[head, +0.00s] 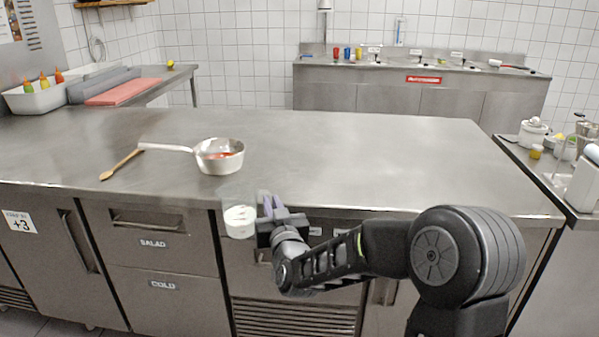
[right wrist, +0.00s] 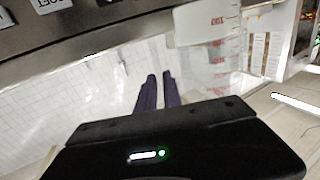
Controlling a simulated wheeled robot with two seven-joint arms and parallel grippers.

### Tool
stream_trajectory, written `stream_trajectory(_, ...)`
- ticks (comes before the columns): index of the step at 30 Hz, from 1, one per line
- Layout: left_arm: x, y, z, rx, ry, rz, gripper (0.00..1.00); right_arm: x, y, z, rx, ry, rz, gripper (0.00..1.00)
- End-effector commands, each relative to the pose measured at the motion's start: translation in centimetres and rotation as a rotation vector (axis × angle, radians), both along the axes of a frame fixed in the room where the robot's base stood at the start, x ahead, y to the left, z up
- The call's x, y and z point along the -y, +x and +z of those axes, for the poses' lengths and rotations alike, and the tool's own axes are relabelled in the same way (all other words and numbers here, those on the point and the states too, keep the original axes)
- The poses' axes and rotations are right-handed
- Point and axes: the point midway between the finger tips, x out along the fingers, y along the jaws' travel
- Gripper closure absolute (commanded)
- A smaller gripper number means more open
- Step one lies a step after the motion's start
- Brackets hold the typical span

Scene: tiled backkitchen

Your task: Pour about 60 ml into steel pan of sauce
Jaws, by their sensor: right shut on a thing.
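The steel pan (head: 207,167) stands on the counter left of centre, its long handle pointing left. Some red sauce (head: 222,155) shows inside it. My right gripper (head: 268,212) is shut on a clear measuring jug (head: 240,208) at the counter's front edge, to the right of and nearer than the pan. White liquid (head: 240,224) shows in the jug. In the right wrist view, the clear jug (right wrist: 210,30) has red marks, and my right gripper's fingers (right wrist: 158,82) are close together beside it. The exact grip point is unclear. My left gripper is out of view.
A wooden spoon (head: 120,165) lies left of the pan, below its handle. The steel counter (head: 370,165) is clear to the right. A red board (head: 122,93) and a white bin of bottles (head: 42,97) are at the back left.

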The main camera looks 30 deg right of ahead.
Motion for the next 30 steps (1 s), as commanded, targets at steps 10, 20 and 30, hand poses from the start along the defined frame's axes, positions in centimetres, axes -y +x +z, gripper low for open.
stream_trajectory(10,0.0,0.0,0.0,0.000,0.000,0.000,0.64,-9.6,-2.2,-9.6,-0.003,0.003,0.197,1.00)
stream_trajectory(20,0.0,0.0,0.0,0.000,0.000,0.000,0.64,-13.1,-3.9,-13.4,0.003,0.002,0.272,1.00)
stream_trajectory(30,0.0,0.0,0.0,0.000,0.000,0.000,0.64,-13.1,-3.9,-13.5,0.004,0.000,0.272,1.00)
